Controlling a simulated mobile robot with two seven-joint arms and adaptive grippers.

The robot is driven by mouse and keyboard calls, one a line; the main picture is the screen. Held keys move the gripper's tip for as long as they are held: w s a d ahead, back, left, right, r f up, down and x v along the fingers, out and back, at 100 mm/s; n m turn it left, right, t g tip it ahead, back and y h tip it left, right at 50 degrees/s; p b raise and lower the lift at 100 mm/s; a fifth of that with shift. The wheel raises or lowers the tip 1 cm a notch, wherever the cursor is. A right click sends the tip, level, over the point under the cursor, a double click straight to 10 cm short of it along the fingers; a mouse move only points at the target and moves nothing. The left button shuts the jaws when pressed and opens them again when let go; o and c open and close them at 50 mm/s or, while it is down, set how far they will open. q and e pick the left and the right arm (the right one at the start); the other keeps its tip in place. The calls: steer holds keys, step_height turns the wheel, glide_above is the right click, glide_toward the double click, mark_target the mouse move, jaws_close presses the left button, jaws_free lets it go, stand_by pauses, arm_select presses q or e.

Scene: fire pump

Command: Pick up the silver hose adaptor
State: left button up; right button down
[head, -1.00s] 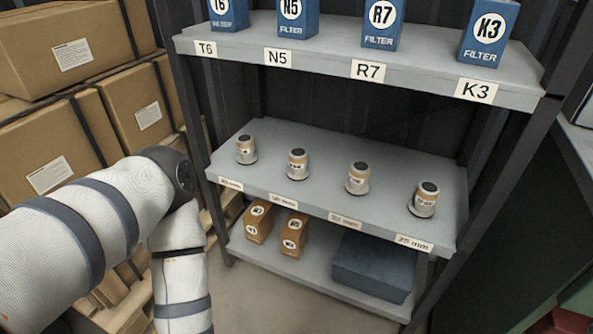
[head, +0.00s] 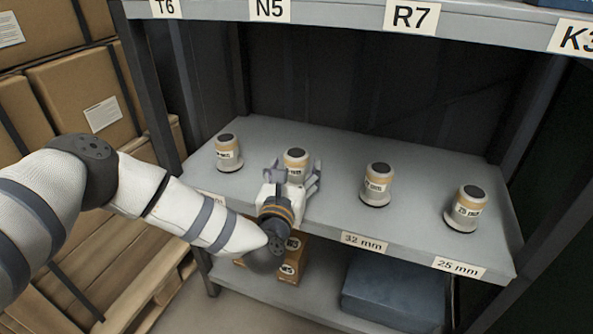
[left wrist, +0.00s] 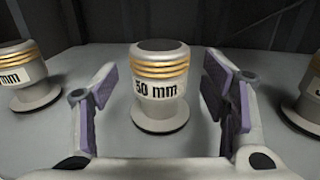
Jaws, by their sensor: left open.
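Several silver hose adaptors with gold bands and black tops stand upright in a row on the middle shelf. The one in front of my left gripper (head: 291,178) is the second from the left, a silver adaptor (head: 296,160) partly hidden by the gripper in the head view. In the left wrist view this adaptor (left wrist: 160,88) reads "50 mm" and stands between and just beyond the open fingers (left wrist: 165,105). The gripper is open and empty. Other adaptors are the leftmost one (head: 228,152), one to the right (head: 376,185) and the rightmost, marked 25 mm (head: 465,208). My right gripper is not in view.
The middle shelf (head: 330,150) has labels on its front edge, including 32 mm (head: 364,242). The upper shelf (head: 340,12) hangs above. Below are orange boxes (head: 292,268) and a blue box (head: 390,290). Cardboard boxes (head: 85,100) stand at left.

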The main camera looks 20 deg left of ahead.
arm_select(q)
steer(key=shift+w+a+f, duration=0.1)
steer(key=shift+w+a, duration=0.05)
steer(key=shift+w, duration=1.05)
steer(key=c, duration=1.5)
steer(key=shift+c, duration=0.2)
